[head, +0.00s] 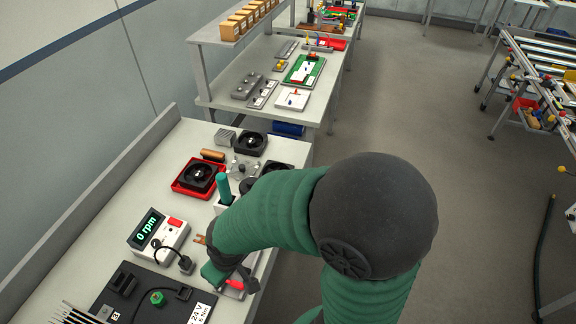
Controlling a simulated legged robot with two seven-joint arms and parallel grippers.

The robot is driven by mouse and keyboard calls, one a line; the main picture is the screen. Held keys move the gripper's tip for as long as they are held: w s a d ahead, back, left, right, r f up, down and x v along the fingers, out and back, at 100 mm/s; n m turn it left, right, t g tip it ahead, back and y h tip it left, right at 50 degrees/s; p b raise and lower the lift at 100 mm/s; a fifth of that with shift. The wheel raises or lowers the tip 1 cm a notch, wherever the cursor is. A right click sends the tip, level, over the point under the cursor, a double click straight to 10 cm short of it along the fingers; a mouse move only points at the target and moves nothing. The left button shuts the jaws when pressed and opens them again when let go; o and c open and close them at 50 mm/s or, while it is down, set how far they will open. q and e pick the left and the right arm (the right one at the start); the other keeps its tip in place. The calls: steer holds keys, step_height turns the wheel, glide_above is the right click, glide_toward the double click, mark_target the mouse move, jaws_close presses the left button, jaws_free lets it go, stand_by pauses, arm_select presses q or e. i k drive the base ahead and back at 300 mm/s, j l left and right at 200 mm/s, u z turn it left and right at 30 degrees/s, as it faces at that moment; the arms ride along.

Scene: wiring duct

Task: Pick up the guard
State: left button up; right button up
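I cannot clearly make out the guard; it may be hidden behind my arm or too small to tell. A black fan (200,175) sits in a red tray (179,189) on the near bench. Another black fan (251,143) lies behind it, and a third black round-centred part (276,168) is partly covered by my arm. Small grey metal parts (242,168) lie between them. My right arm reaches in from the lower right and bends down over the bench's right edge. Its gripper (230,278) is low over the bench, its fingers not clearly visible. My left gripper is out of view.
A meter reading 0 rpm (158,234) stands left of my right gripper. A black board (135,296) with a green knob is at the front. A teal-handled tool (223,188) stands upright near my forearm. A second bench (225,93) stands behind.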

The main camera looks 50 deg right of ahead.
mark_target(241, 167)
steer(key=z, duration=1.35)
steer(key=k, duration=0.55)
steer(key=k+u, duration=0.1)
steer(key=u, duration=1.9)
steer(key=l+u, duration=0.1)
steer(key=l, duration=0.85)
steer(key=l+u, duration=0.1)
steer(key=l, duration=0.9)
steer(key=l+u, duration=0.1)
steer(key=l, duration=0.85)
steer(key=k+l+u, duration=0.1)
steer(key=l, duration=0.85)
steer(key=k, duration=0.05)
